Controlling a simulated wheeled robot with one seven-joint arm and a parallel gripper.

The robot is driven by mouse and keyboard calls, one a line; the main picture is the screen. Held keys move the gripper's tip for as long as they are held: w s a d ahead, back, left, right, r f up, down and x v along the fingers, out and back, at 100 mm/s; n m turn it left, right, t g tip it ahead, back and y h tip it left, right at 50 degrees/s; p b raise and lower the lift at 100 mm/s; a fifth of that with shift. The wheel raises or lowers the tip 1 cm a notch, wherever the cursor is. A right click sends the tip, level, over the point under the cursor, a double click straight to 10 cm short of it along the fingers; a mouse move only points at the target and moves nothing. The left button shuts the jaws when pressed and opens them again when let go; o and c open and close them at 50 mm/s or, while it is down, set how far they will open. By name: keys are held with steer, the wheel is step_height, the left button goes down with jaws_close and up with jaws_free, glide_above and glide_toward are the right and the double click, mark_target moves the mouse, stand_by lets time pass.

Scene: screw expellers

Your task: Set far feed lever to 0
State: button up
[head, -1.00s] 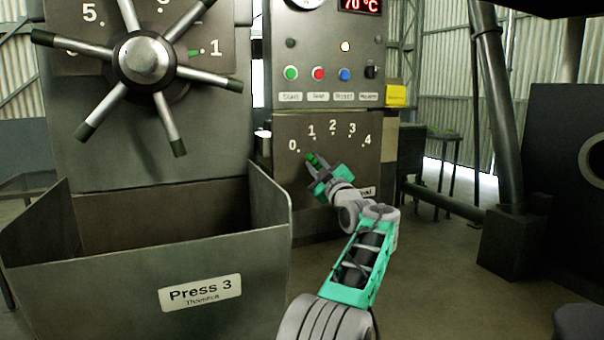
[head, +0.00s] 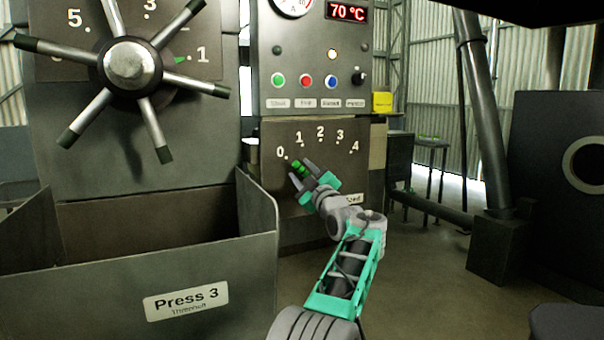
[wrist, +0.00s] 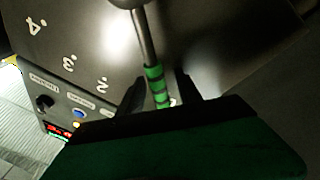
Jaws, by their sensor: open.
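The feed lever (head: 300,168) has a green-banded grip and stands in front of a panel with a 0 to 4 scale (head: 320,132). In the head view its grip tip points up and left, near the 0. Its foot is hidden behind my gripper. My gripper (head: 300,170) is open, with one finger on each side of the grip. The wrist view also shows the lever's metal rod and green grip (wrist: 156,82) between my two dark fingers (wrist: 160,90). There, part of the scale is hidden behind my gripper. I cannot tell whether either finger touches the grip.
A control panel (head: 318,65) with coloured buttons and a 70 °C display is above the scale. A large spoked handwheel (head: 132,64) and a metal bin marked Press 3 (head: 120,285) are at left. A dark pipe (head: 480,125) and machine stand at right.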

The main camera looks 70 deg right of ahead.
steer(key=v, duration=0.7)
steer(key=shift+s+a+f, duration=0.15)
steer(key=shift+s+a, duration=0.05)
steer(key=shift+a, duration=0.1)
